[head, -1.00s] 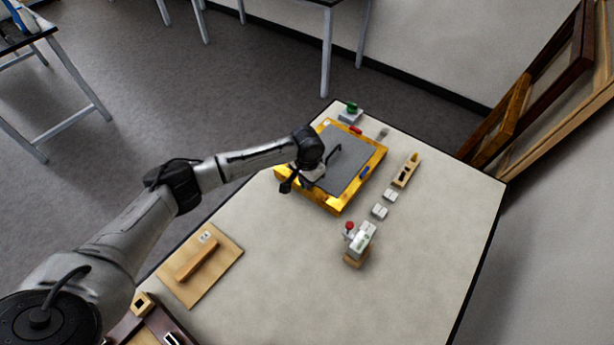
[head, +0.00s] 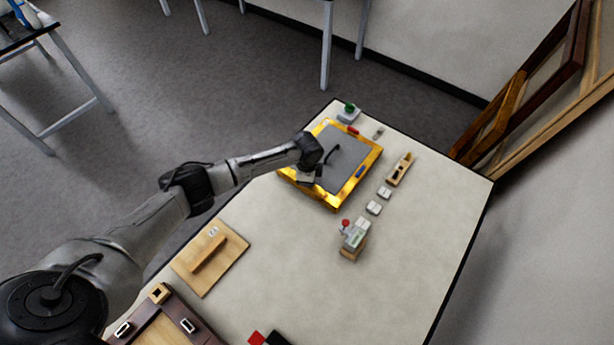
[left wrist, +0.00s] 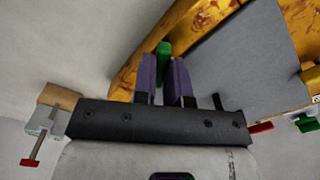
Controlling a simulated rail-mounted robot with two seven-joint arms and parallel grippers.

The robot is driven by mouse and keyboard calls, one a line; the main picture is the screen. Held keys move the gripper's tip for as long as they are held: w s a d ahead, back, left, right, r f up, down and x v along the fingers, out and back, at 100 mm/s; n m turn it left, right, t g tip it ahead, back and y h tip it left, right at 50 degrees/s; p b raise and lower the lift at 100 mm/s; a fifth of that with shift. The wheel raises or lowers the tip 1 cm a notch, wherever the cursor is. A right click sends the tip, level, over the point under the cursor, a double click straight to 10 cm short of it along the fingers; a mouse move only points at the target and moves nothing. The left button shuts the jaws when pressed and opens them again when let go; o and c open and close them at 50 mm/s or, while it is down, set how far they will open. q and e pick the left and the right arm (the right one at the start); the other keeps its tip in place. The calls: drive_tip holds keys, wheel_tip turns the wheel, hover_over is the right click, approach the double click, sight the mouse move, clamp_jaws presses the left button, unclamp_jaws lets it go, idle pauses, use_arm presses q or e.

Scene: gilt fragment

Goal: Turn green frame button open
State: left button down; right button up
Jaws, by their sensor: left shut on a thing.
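The gilt frame (head: 331,204) lies flat on the table with a grey panel (head: 349,152) inside it. My left gripper (head: 307,178) is at the frame's left side, low over its edge. In the left wrist view, the gripper (left wrist: 164,68) has its purple fingertips shut on a green turn button (left wrist: 164,47) at the edge of the gilt frame (left wrist: 205,14). The fingers hide part of the button, and its exact angle is unclear. A red button (head: 353,131) and a blue button (head: 360,172) show on other sides of the frame. My right gripper is out of view.
A small box with a green top (head: 349,108) stands beyond the frame. A wooden holder (head: 399,169), small pale blocks (head: 384,192) and a red-knobbed clamp (head: 354,234) are right of it. A handled wooden board (head: 210,258) lies front left. The table's front middle is mostly clear.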

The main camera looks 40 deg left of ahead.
use_arm(q)
drive_tip(key=m, duration=0.4)
drive_tip(key=shift+p, duration=0.3)
drive_tip(key=shift+m, duration=0.7)
drive_tip(key=shift+d+r, duration=0.1)
drive_tip(key=c, duration=1.2)
unclamp_jaws()
drive_tip(key=shift+o, duration=0.2)
wheel_tip(320, 180, up, 14)
